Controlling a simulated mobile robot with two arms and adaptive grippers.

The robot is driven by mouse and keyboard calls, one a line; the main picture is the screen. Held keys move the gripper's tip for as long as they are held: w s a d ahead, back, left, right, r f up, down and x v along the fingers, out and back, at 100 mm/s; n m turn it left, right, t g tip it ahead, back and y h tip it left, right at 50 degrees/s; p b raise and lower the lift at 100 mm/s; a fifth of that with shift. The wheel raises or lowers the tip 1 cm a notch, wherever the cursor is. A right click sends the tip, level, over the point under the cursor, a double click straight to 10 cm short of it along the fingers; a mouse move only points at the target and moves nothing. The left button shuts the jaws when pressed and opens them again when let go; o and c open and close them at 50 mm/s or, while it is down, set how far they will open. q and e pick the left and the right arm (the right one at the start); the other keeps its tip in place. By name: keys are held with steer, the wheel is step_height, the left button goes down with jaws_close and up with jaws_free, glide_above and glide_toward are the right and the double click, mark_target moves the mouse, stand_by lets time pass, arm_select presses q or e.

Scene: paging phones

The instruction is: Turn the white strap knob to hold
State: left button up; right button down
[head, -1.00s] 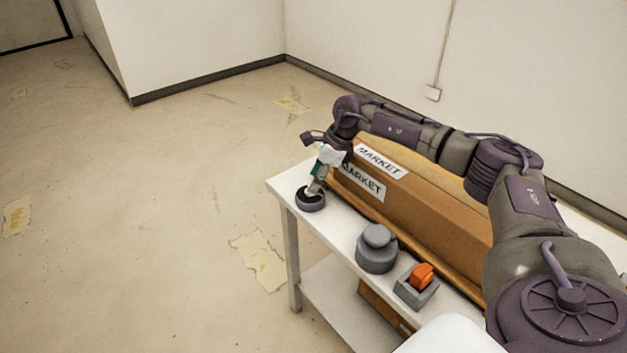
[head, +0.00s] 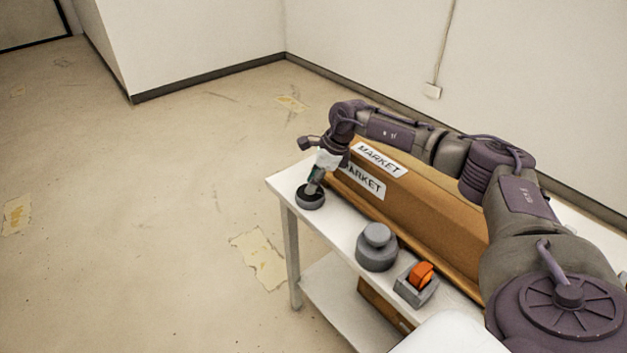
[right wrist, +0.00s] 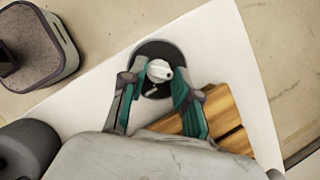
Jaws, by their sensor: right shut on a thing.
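The white strap knob (right wrist: 160,71) sits in a dark round dish in the right wrist view, with a small pale mark beside it. In the head view its round grey housing (head: 310,203) stands at the far left end of the white table (head: 290,181). My right gripper (right wrist: 159,88) points down into the housing, its green-padded fingers either side of the knob and shut on it. In the head view the right gripper (head: 313,187) hides most of the knob. I cannot read any setting marks. My left gripper is not in view.
A grey round stepped knob (head: 377,248) and an orange switch in a grey base (head: 419,281) stand nearer on the table. A long brown box (head: 430,207) with MARKET labels runs along the back, close beside my right arm. Open floor lies left.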

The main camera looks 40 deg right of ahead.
steer(key=shift+r+m+p, duration=0.1)
steer(key=shift+m+p, duration=0.4)
steer(key=shift+m, duration=0.2)
steer(key=shift+s+a+m+t+h+p, duration=0.15)
steer(key=shift+m+t+h+p, duration=0.35)
steer(key=shift+m, duration=0.7)
steer(key=m+h, duration=0.1)
steer(key=m, duration=0.1)
steer(key=shift+a+m+p, duration=0.1)
steer(key=shift+m+p, duration=0.2)
steer(key=shift+p, duration=0.1)
steer(key=shift+a+m+t+h, duration=0.1)
steer(key=shift+m+t+h, duration=0.25)
steer(key=shift+m, duration=0.55)
steer(key=m+h+b, duration=0.1)
steer(key=m+h, duration=0.1)
steer(key=m, duration=0.2)
steer(key=shift+a+m+b, duration=0.15)
steer(key=shift+m+b, duration=0.15)
steer(key=shift+b, duration=0.1)
steer(key=shift+a+m+g+h+b, duration=0.1)
steer(key=shift+m+g+h+b, duration=0.35)
steer(key=shift+m, duration=0.8)
steer(key=shift+a+m+g+h+b, duration=0.1)
steer(key=shift+m+h+b, duration=0.3)
steer(key=shift+m+b, duration=0.6)
steer(key=shift+m, duration=0.45)
